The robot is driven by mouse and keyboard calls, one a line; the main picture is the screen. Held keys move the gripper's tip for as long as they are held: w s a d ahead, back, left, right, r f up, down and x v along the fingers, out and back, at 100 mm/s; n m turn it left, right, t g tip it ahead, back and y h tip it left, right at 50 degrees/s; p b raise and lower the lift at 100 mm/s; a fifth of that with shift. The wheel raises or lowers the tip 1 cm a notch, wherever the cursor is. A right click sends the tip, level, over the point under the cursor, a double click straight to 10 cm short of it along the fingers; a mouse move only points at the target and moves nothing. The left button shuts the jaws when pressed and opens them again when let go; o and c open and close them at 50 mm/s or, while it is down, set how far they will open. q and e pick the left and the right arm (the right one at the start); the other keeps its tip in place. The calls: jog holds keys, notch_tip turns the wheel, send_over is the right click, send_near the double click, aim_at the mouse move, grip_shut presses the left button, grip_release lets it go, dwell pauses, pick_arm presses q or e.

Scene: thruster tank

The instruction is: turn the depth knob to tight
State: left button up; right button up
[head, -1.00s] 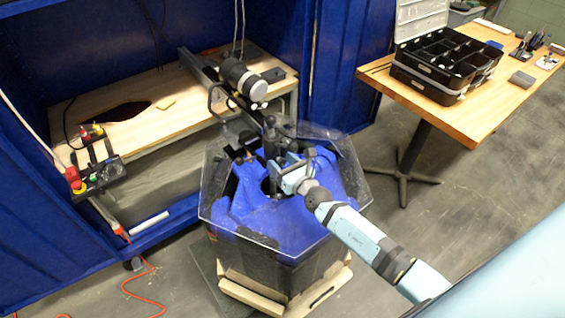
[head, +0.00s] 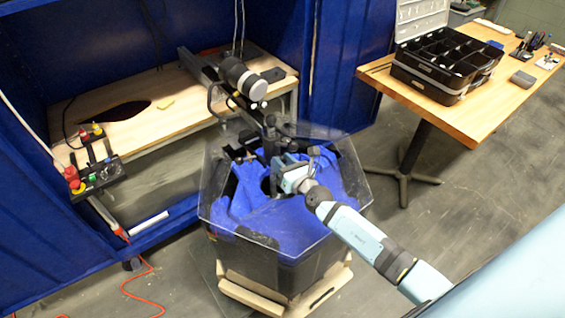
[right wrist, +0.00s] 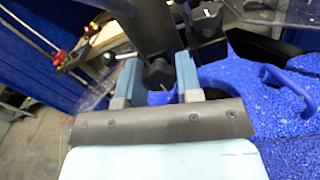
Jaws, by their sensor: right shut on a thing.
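The depth knob (right wrist: 159,74) is a dark lobed knob on the upright black post (right wrist: 148,28) of the thruster mount. In the right wrist view it sits between the two blue-grey fingers of my right gripper (right wrist: 157,84). The gripper is shut on it. In the head view my right gripper (head: 283,174) reaches in from the lower right to the post above the tank; the knob is hard to make out there. My left gripper is in neither view. I cannot read any tight mark on the knob.
The hexagonal tank (head: 268,262) has a clear rim and blue lining. A black motor arm (head: 245,82) stands over it. A wooden bench (head: 125,110) is behind left, with a switch panel (head: 95,172). A wooden table (head: 476,112) with a black organizer (head: 448,62) stands right.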

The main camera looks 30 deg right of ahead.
jog(key=o, duration=0.9)
jog(key=shift+o, duration=0.2)
jog(key=shift+s, duration=0.1)
jog(key=s, duration=0.4)
jog(key=s+d, duration=0.1)
jog(key=s, duration=0.3)
jog(key=s+b, duration=0.1)
jog(key=s, duration=0.3)
jog(key=shift+s+d, duration=0.35)
jog(key=shift+s, duration=0.45)
